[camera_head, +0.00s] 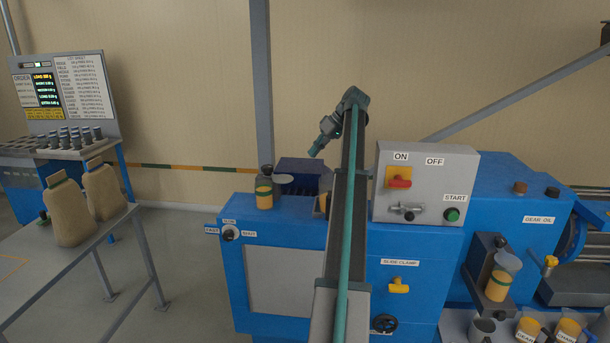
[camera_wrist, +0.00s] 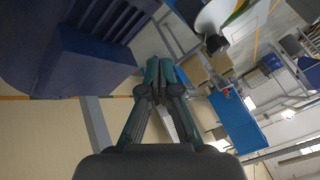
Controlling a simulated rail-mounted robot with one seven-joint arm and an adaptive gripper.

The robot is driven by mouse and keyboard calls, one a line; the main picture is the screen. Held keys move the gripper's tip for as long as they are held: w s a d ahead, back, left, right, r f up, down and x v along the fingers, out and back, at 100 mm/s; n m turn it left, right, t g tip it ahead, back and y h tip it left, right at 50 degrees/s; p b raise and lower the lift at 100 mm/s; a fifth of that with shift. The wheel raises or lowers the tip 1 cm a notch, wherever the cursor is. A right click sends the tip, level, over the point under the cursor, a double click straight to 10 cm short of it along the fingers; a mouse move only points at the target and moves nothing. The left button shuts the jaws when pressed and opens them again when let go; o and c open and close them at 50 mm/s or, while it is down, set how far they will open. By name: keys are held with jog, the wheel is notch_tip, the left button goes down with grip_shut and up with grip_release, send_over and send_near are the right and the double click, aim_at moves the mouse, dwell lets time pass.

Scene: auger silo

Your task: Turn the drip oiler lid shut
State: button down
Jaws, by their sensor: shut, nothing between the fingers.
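An oiler-like jar with a dark top and amber lower part (camera_head: 264,193) stands on the left end of the blue machine. A flat grey disc (camera_head: 284,178), which looks like a lid swung out to the side, is at its right. I cannot tell if the two are joined. My gripper (camera_head: 314,153) is above and to the right of them in the head view, apart from both. Its fingers also show in the wrist view (camera_wrist: 160,72), together and empty. A second jar with amber contents (camera_head: 499,279) sits in a dark bracket at right.
A dark blue block (camera_head: 302,169) stands behind the disc; a blue ribbed block (camera_wrist: 85,68) fills the wrist view's left. The grey ON/OFF box (camera_head: 427,185) is right of my arm. A speed dial (camera_head: 229,233) is on the front. Sacks (camera_head: 68,212) stand at left.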

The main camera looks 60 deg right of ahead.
jog(key=s+r, duration=0.2)
jog(key=s, duration=0.3)
jog(key=w+a+f+b, duration=0.4)
jog(key=w+a+f, duration=0.2)
jog(key=w+f, duration=0.1)
jog(key=shift+a+f, duration=0.2)
jog(key=shift+f, duration=0.3)
jog(key=shift+s+m, duration=0.15)
jog(key=shift+m, duration=0.15)
